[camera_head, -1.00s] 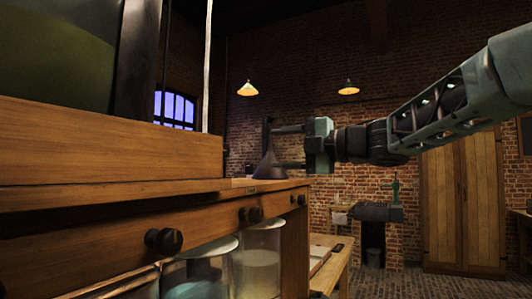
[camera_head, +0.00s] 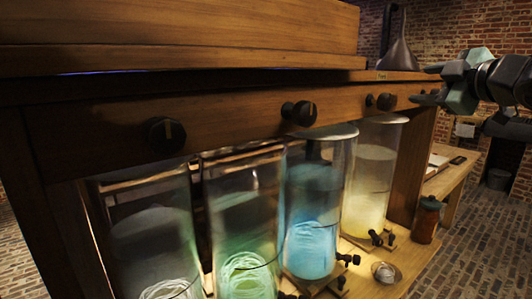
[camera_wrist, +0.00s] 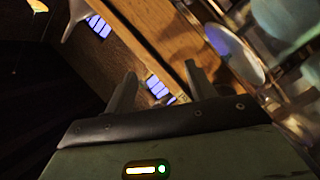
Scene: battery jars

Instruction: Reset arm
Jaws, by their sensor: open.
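My gripper (camera_head: 430,84) is at the right edge of the head view, its jaws apart and empty. It is in front of the right end of the wooden bench, lower in the picture than the grey funnel (camera_head: 398,55) on the bench top. Part of my arm is cut off by the picture edge. In the wrist view, the two fingers of my gripper (camera_wrist: 160,88) stand apart with nothing between them. A wooden edge and bluish window panes show beyond them.
Below the bench's drawer rail with dark knobs (camera_head: 299,113) stand several tall glass jars: one with a pale coil (camera_head: 150,235), a green one (camera_head: 246,215), a blue one (camera_head: 318,200) and a yellow one (camera_head: 372,180). A brown bottle (camera_head: 427,219) stands beside them.

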